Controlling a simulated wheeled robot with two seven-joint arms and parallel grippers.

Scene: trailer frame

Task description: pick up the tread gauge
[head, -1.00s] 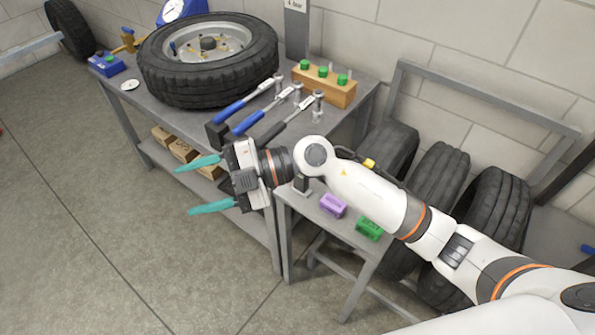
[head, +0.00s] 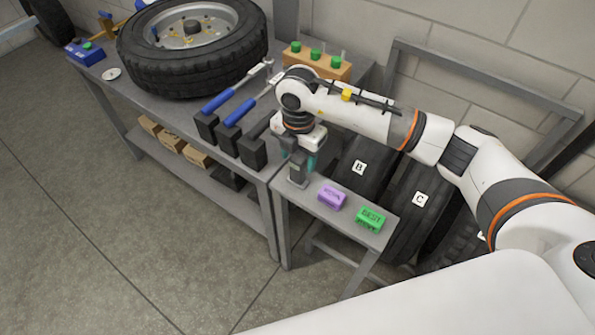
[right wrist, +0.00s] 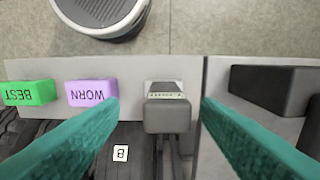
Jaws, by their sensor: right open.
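The tread gauge, a small grey block-like device with a light scale strip, stands at the left end of the small side table. It shows in the head view (head: 298,180), partly covered by my right gripper, and in the right wrist view (right wrist: 167,115). My right gripper (head: 298,157) points down just above it. In the right wrist view the teal fingers of the right gripper (right wrist: 160,107) are spread wide, with the gauge between them in the picture and a gap on each side. No contact shows. My left gripper is not in view.
On the side table (head: 345,220) lie a purple WORN block (head: 332,197) and a green BEST block (head: 370,219). Tools with dark holders (head: 252,150) stand on the adjoining bench, left of the gauge. Tyres marked B and C (head: 405,205) stand behind.

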